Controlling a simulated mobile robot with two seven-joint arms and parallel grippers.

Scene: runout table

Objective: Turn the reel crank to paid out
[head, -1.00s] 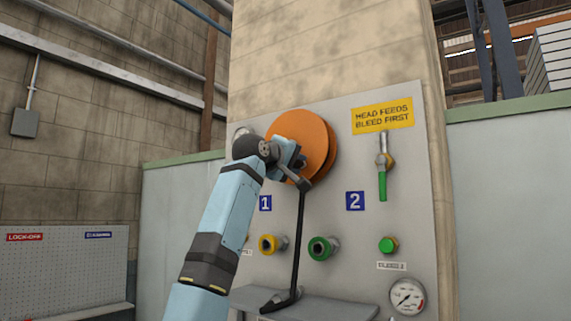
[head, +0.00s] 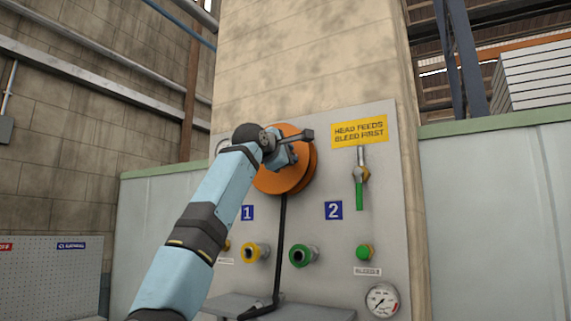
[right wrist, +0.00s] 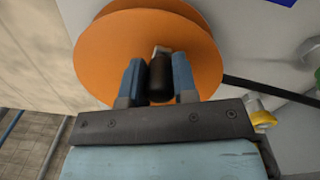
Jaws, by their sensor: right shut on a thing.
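The orange reel (head: 297,180) is mounted on the grey panel, with a black hose (head: 282,225) hanging from it to a shelf. My right gripper (head: 284,152) is in front of the reel and covers part of it. A dark crank bar (head: 297,137) reaches right from the gripper, nearly level and tipped slightly up. In the right wrist view, the two blue fingers of the gripper (right wrist: 160,78) are shut on the black crank handle (right wrist: 161,85), with the orange reel (right wrist: 100,55) behind. The crank's pivot is hard to make out. My left gripper is not in view.
Below the reel are a yellow coupling (head: 256,252), a green coupling (head: 303,255) and a shelf (head: 320,312). To the right are a green-handled valve (head: 360,190), a green knob (head: 364,252) and a gauge (head: 382,300). A yellow sign (head: 360,132) is above.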

